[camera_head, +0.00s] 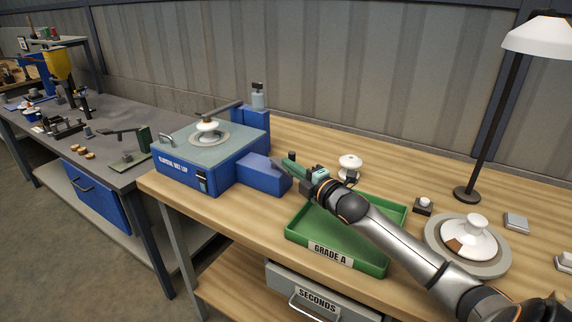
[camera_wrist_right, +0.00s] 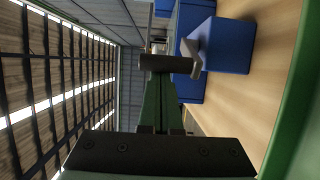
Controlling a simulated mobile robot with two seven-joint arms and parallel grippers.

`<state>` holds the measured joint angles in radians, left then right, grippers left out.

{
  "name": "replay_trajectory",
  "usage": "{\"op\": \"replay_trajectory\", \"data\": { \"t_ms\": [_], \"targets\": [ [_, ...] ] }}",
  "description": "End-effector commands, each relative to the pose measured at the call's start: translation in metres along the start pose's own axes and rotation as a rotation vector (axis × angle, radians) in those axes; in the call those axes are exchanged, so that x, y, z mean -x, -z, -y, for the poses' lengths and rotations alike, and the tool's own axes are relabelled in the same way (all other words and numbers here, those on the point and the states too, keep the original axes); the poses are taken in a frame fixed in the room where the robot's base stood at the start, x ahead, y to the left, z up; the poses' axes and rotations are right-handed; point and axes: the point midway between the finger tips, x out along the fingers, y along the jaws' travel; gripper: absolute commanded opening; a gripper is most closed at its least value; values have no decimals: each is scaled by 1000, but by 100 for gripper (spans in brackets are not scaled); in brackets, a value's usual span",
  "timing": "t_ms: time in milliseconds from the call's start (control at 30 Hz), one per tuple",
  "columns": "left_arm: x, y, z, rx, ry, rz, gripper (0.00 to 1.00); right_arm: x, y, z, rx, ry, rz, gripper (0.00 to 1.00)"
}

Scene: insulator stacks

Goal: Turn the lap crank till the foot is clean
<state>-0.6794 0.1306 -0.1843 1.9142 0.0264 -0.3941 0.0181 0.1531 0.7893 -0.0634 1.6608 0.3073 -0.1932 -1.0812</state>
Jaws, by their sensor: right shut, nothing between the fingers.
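The blue wet lap (camera_head: 185,172) stands on the left end of the wooden bench, with a grey top. A white insulator (camera_head: 208,126) sits on the lap's round plate (camera_head: 222,138); its foot is hidden underneath. A smaller blue box (camera_head: 262,176) juts from the lap's right side and also shows in the wrist view (camera_wrist_right: 216,45). A grey piece, perhaps the crank (camera_wrist_right: 192,52), shows beside that box. My right gripper (camera_head: 288,160) is shut and empty at the box's right end; its fingertips (camera_wrist_right: 168,63) look close to the grey piece. Contact is unclear. My left gripper is out of view.
A green Grade A tray (camera_head: 375,262) lies below my right arm, above a Seconds drawer (camera_head: 322,302). A white insulator (camera_head: 350,162) stands behind the arm. A larger insulator (camera_head: 470,238) rests on a round plate at right, near a lamp (camera_head: 466,193).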

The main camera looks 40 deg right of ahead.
Motion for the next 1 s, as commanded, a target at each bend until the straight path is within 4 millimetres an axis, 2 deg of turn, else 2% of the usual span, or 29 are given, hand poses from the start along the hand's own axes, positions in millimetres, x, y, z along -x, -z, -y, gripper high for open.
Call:
{"op": "replay_trajectory", "data": {
  "t_ms": [400, 1000],
  "targets": [
    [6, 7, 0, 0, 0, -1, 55, 2, -25, 0, 0, 1, 0, 0],
    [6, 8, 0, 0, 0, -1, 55, 2, -31, 0, 0, 0, 0, 0]
  ]
}}
